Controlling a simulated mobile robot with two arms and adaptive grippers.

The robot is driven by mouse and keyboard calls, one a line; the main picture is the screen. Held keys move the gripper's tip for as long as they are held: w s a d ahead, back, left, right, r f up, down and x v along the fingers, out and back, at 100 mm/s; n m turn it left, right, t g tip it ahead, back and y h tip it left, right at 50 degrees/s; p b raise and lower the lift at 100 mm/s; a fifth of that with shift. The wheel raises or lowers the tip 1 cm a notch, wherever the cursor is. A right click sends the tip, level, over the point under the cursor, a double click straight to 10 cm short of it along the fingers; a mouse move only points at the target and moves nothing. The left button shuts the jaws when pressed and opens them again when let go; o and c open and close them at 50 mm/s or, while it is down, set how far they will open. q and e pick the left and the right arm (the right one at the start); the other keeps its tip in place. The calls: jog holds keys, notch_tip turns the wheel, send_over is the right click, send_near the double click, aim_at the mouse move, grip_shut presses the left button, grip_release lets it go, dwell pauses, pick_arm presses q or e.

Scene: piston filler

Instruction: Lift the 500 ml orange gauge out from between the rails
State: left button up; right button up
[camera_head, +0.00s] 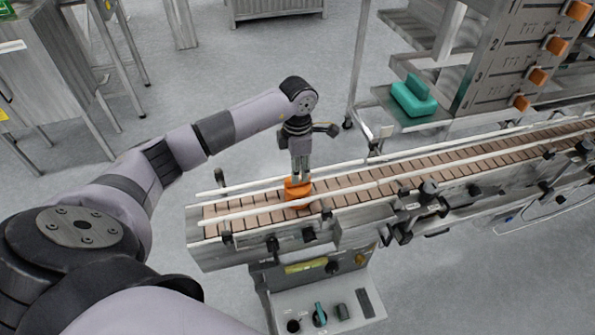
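The orange gauge (297,190) stands between the two white guide rails on the brown slatted conveyor (350,191), near its left end. The near rail crosses in front of its lower part. My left gripper (301,178) points straight down at the gauge from above, with its fingertips at the gauge's top. The fingers look close together, but the picture is too small to tell whether they grip it. My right gripper is not in view.
A control panel (325,308) with knobs is below the conveyor. A steel rack (520,60) with orange blocks and a shelf with a teal object (413,97) stand at the back right. Clamps and posts line the rails. Open floor lies behind the conveyor's left end.

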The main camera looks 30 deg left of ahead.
pick_arm(q)
jog(key=shift+f+p, duration=0.3)
jog(key=shift+f, duration=1.5)
jog(key=shift+c, duration=0.4)
grip_shut()
jog(key=shift+r, duration=0.1)
jog(key=shift+r+p, duration=1.4)
jog(key=shift+r, duration=0.95)
jog(key=shift+r+p, duration=1.15)
jog(key=shift+r, duration=0.95)
